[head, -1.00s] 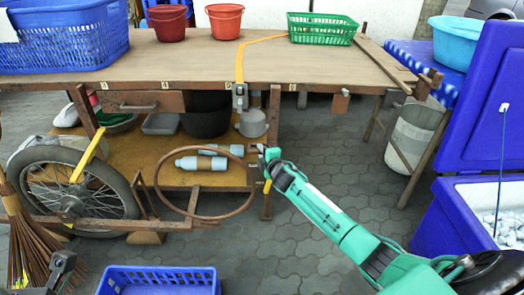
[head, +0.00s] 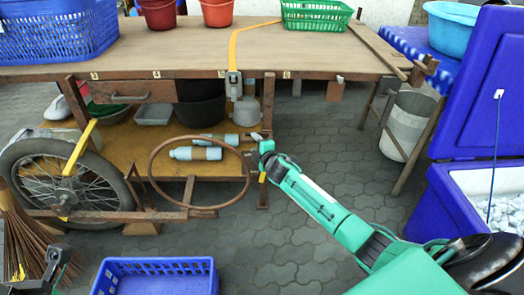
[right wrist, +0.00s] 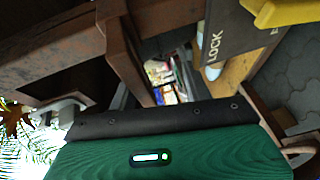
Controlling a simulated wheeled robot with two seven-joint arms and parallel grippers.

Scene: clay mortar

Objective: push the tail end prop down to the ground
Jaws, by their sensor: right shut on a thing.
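The tail end prop (head: 268,108) looks like the upright brown wooden post under the right part of the cart table. Its foot is near the paving; I cannot tell whether it touches. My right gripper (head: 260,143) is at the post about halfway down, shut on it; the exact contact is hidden. A small yellow piece (head: 262,177) shows just below. The right wrist view shows brown wooden beams (right wrist: 125,55) close ahead and a dark plate marked LOCK (right wrist: 225,40) with a yellow part (right wrist: 285,11). My left gripper (head: 55,262) is at lower left, its jaws unclear.
The cart table (head: 190,62) carries baskets and buckets. A spoked wheel (head: 66,185) and a rusty hoop (head: 153,165) stand left of the post. A blue crate (head: 155,266) lies in front. A blue cooler (head: 435,205) stands right. Paving (head: 315,150) right of the post is open.

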